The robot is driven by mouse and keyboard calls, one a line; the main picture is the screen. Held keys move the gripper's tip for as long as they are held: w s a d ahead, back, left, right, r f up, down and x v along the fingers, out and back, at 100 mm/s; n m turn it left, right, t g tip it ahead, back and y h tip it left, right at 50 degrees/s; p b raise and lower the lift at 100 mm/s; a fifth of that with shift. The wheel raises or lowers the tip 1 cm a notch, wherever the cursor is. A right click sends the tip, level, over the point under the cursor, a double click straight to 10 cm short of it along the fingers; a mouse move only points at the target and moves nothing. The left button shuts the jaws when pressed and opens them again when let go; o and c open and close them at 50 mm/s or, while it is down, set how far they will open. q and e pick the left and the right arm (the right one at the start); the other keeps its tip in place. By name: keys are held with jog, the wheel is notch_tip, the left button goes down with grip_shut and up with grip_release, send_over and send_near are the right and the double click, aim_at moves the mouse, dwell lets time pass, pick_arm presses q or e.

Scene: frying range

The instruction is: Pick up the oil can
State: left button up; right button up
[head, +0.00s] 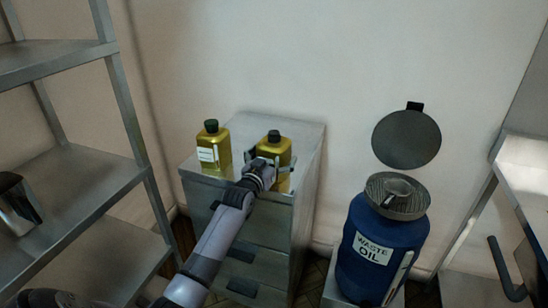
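Two yellow oil cans with dark caps stand upright on a grey metal drawer cabinet (303,139). The left oil can (222,147) shows a white label and has nothing touching it. The right oil can (278,148) is partly hidden behind my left gripper (271,163). The gripper's fingers are spread to either side of this can's body, at about mid height. I cannot tell whether they press on it. The can appears to rest on the cabinet top. My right gripper is not in view.
A blue waste oil drum (375,250) with a round grey lid (406,139) raised above it stands to the right. A metal shelf rack (85,180) stands at left. A metal table (525,165) is at far right. A wall is close behind the cabinet.

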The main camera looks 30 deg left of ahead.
pick_arm(q)
jog(key=shift+c, duration=0.4)
jog(key=c, duration=1.5)
